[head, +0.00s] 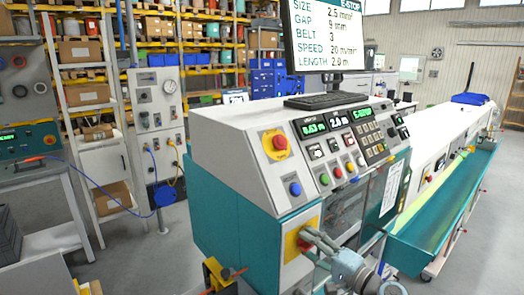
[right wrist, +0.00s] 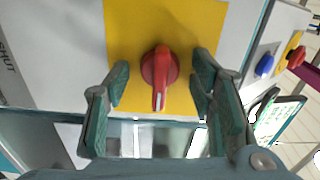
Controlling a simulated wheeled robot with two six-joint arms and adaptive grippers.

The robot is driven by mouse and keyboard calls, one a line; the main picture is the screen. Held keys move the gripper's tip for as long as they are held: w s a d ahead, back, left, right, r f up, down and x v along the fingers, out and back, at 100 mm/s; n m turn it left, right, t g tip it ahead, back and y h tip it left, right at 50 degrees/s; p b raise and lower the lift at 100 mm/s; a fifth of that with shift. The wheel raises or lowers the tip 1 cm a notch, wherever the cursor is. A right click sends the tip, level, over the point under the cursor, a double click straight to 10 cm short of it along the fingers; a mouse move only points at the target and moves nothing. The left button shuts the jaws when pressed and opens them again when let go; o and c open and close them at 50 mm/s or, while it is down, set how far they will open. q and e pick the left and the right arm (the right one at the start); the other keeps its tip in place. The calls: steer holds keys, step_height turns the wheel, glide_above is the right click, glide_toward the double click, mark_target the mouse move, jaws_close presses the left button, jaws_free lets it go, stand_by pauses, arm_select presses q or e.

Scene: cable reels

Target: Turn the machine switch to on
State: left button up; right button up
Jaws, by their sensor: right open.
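The machine switch is a red rotary knob (right wrist: 160,72) on a yellow plate (right wrist: 190,20). In the right wrist view its handle points down, with a white mark near the tip. In the head view the yellow plate (head: 292,244) is on the machine's front left face, and the knob is mostly hidden by my gripper. My right gripper (right wrist: 158,88) is open, with one finger on each side of the knob and a gap visible on both sides. It also shows in the head view (head: 312,243). My left gripper is not in view.
The machine's sloped panel (head: 225,135) carries a red emergency button (head: 279,142), a blue button (head: 295,189), displays and a keypad. A monitor (head: 324,35) and keyboard (head: 326,100) are above. A long teal trough (head: 440,225) runs right.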

steer(key=v, duration=0.8)
stand_by(0.4)
